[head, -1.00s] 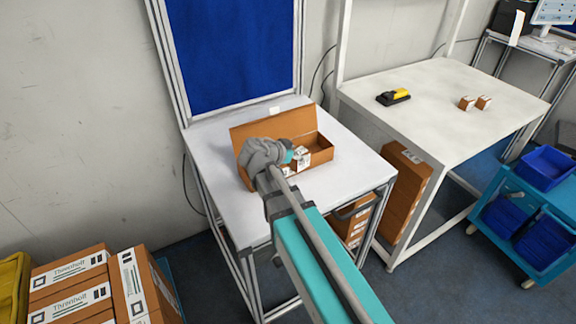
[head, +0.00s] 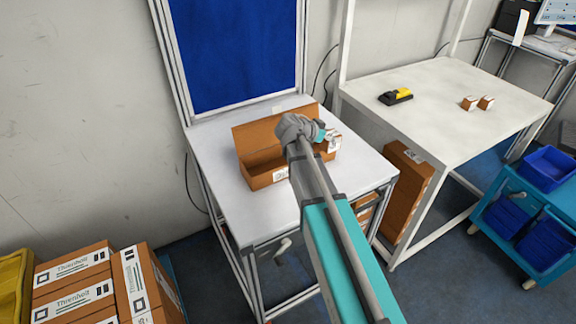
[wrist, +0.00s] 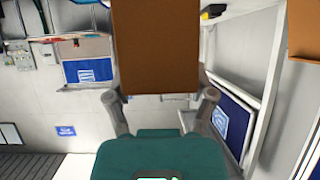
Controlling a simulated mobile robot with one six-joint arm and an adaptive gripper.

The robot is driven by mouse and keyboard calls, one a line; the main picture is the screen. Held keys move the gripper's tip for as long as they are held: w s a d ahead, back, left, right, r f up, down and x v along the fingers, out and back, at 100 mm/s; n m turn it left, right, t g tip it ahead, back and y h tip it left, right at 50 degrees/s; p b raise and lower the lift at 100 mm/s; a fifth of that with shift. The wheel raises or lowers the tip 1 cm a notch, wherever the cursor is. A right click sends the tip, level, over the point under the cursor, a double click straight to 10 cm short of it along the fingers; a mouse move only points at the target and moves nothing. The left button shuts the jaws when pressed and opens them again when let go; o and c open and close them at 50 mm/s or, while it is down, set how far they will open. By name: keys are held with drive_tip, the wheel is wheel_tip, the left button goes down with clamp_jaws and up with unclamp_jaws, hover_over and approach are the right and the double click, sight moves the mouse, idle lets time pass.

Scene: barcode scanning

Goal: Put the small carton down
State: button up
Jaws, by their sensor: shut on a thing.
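The small carton (head: 334,143), brown with white label areas, shows just beyond my gripper (head: 322,135) at the right end of the open brown box. In the wrist view the carton (wrist: 156,45) is a plain brown face held between the two fingers of my gripper (wrist: 158,92). My gripper is shut on it. The open box (head: 264,179) stands on the white table (head: 218,180) with its lid raised at the back. Its left part looks empty; my arm hides much of its right part. I cannot tell how high the carton is above the table.
A white bench (head: 440,85) at right holds a yellow and black scanner (head: 396,97) and two small cartons (head: 469,103). A blue board (head: 235,50) stands behind the table. Blue bins (head: 545,167) sit on a cart at right. Large cartons (head: 75,285) are stacked at lower left.

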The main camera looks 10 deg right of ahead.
drive_tip(key=shift+w+d, duration=0.3)
drive_tip(key=shift+d, duration=0.5)
drive_tip(key=shift+a, duration=0.1)
drive_tip(key=w+a+f+b, duration=0.2)
drive_tip(key=a+f+b, duration=0.1)
drive_tip(key=w+a+f+b, duration=0.3)
drive_tip(key=a, duration=0.1)
drive_tip(key=w+a+f+b, duration=0.2)
drive_tip(key=a+f+b, duration=0.1)
drive_tip(key=shift+w+a, duration=0.3)
drive_tip(key=shift+w+a+f+b, duration=0.3)
drive_tip(key=shift+a+f+b, duration=0.1)
drive_tip(key=shift+f+b, duration=0.35)
drive_tip(key=shift+d+f+b, duration=0.1)
drive_tip(key=shift+f+b, duration=1.15)
drive_tip(key=shift+b, duration=0.05)
